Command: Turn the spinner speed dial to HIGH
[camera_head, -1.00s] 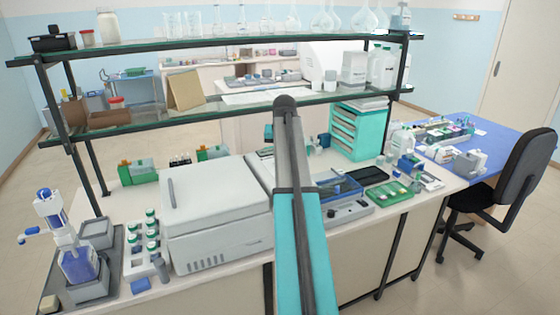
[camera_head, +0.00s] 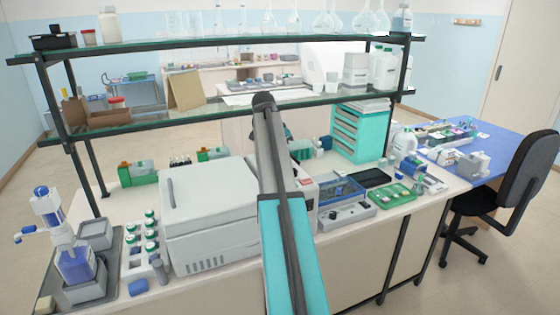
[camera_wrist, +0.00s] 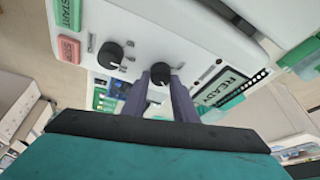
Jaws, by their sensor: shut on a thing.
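In the wrist view, the white front panel (camera_wrist: 133,22) of a machine fills the upper part. It carries two black round dials with white pointer marks. My gripper (camera_wrist: 160,84) is shut on the dial nearer the display (camera_wrist: 160,70), with one dark finger on each side. The other dial (camera_wrist: 110,54) stands free, just left of my fingers. The small print by the dials is too small to read, so I cannot tell the setting. In the head view, the machine (camera_head: 304,192) is partly behind my arm, and my gripper is hidden.
On the panel are a green START button (camera_wrist: 68,13), a red STOP button (camera_wrist: 68,48) and a display reading READY (camera_wrist: 223,88). In the head view, a large white box (camera_head: 210,210) stands left of my arm and a grey tray unit (camera_head: 345,214) right of it.

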